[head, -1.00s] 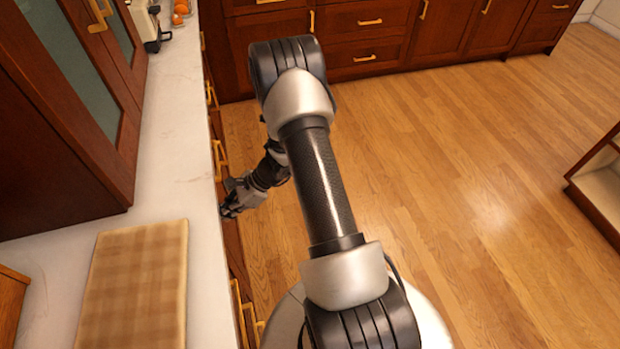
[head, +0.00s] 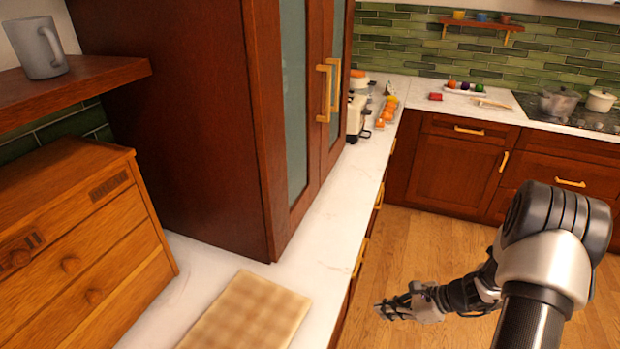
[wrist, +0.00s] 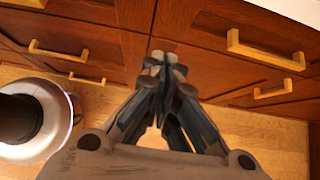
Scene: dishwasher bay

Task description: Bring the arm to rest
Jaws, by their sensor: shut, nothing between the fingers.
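My gripper (head: 384,310) is low at the right of the head view, beside the counter's front edge and over the wooden floor. In the wrist view my gripper (wrist: 165,62) has its fingertips together, with nothing between them. It faces the dark wooden drawer fronts (wrist: 195,30); whether the tips touch them I cannot tell. My arm comes in from the lower right, bent at the elbow.
The white counter (head: 330,235) holds a checked board (head: 248,315), a small wooden drawer chest (head: 75,250) and a tall cabinet (head: 190,120). Yellow drawer handles (wrist: 262,48) stick out near my gripper. The wooden floor (head: 430,235) looks clear.

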